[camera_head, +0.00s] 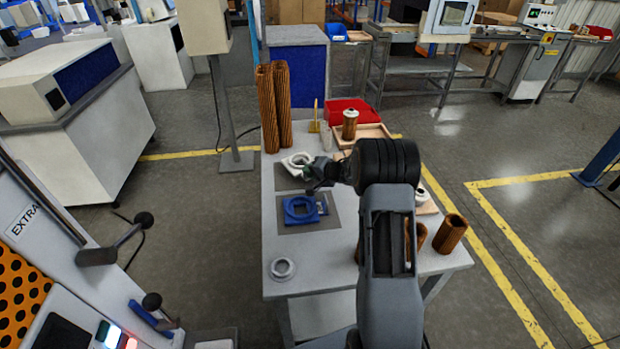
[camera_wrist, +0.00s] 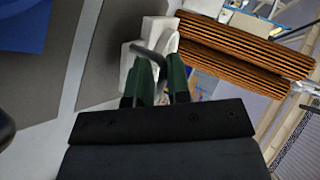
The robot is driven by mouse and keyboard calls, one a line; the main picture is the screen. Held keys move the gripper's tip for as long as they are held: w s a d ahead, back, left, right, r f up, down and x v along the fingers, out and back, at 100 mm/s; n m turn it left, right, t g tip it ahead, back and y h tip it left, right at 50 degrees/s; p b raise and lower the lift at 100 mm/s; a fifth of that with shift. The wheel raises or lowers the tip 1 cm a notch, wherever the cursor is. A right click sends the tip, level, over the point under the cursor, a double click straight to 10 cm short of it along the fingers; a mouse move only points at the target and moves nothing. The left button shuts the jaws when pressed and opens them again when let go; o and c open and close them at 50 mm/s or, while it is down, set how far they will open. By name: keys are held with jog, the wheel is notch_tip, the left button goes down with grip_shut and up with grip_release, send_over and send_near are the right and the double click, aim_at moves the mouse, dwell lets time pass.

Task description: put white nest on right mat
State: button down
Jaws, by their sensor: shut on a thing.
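The white nest (camera_head: 297,160) is a pale block with a round opening, at the far left of the table, by the far grey mat (camera_head: 285,182). My gripper (camera_head: 318,178) is shut on its edge. In the wrist view the green fingers (camera_wrist: 160,88) close on the white nest (camera_wrist: 150,45), which overlaps the edge of a grey mat (camera_wrist: 108,55). Whether the nest touches the mat or hangs just above it I cannot tell. The nearer grey mat (camera_head: 320,226) bears a blue nest (camera_head: 300,210). My arm hides the table's middle.
Two tall brown pleated cartridges (camera_head: 283,85) stand behind the white nest. A red bin (camera_head: 345,108) and a capped cartridge (camera_head: 350,125) are at the back. A white ring (camera_head: 283,268) lies at the front left. A brown cartridge (camera_head: 450,233) stands at the right edge.

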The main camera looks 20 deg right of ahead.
jog(key=shift+f, duration=1.2)
jog(key=c, duration=1.1)
grip_release()
jog(key=shift+f, duration=0.15)
jog(key=shift+o, duration=0.2)
